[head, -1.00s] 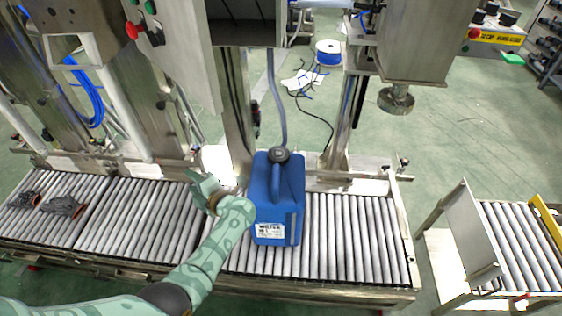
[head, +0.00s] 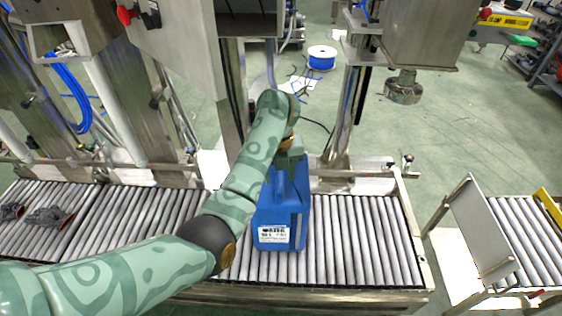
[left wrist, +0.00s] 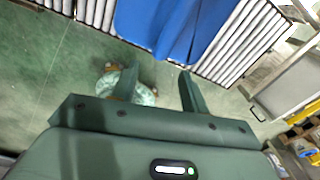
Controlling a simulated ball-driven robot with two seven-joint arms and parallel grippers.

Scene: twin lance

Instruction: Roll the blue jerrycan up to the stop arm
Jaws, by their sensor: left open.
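The blue jerrycan (head: 283,215) stands upright on the roller conveyor (head: 365,240), its white label facing me. In the head view my left gripper (head: 290,152) is at the jerrycan's top far side and hides its cap. My left forearm crosses the jerrycan's upper left. In the left wrist view my left gripper (left wrist: 158,85) has its fingers apart with nothing between them, and the jerrycan (left wrist: 175,25) lies just past the fingertips. I cannot tell whether they touch. My right gripper is out of view. I cannot clearly pick out the stop arm.
A metal bracket (head: 404,165) stands at the conveyor's far right corner. The rollers right of the jerrycan are clear. A filling head (head: 403,88) hangs behind. Dark parts (head: 45,216) lie at the far left. A gap separates a second roller section (head: 520,235) at right.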

